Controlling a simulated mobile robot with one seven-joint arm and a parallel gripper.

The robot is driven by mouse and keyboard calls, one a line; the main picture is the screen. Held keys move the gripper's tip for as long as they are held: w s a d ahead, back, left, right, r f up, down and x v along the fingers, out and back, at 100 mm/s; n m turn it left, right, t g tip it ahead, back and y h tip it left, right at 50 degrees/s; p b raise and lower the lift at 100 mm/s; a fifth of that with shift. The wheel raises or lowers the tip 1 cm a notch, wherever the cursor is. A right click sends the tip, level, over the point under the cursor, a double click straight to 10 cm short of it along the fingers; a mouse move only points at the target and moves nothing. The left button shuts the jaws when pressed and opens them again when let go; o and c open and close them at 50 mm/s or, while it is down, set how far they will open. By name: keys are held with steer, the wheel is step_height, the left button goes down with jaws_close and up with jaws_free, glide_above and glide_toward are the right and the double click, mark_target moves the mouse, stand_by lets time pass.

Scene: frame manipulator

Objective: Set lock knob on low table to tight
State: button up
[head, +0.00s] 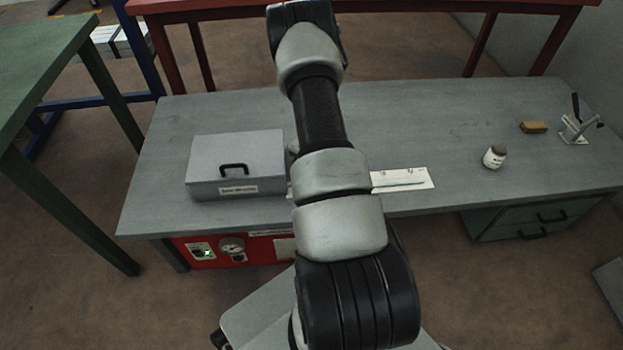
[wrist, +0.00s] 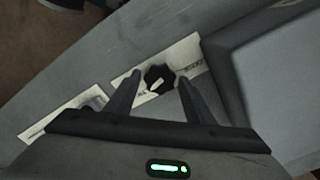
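In the wrist view a black knob (wrist: 158,77) sits on a white label plate (wrist: 178,67) with small dark print too blurred to read. My gripper (wrist: 160,79) is open, with one finger on each side of the knob. I cannot tell whether the fingers touch it, nor its exact setting. In the head view my arm hides the knob and my gripper. The low grey table (head: 450,125) shows on both sides of my arm.
A grey box (head: 237,165) with a black handle stands left of my arm; its side (wrist: 280,90) shows close right in the wrist view. A white plate (head: 402,180) lies right of my arm. A jar (head: 494,157), brown block (head: 533,127) and lever clamp (head: 577,128) stand farther right.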

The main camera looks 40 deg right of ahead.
steer(key=shift+o, duration=0.6)
step_height(320, 180, up, 17)
steer(key=p, duration=0.4)
steer(key=shift+r+p, duration=0.2)
steer(key=shift+p, duration=0.1)
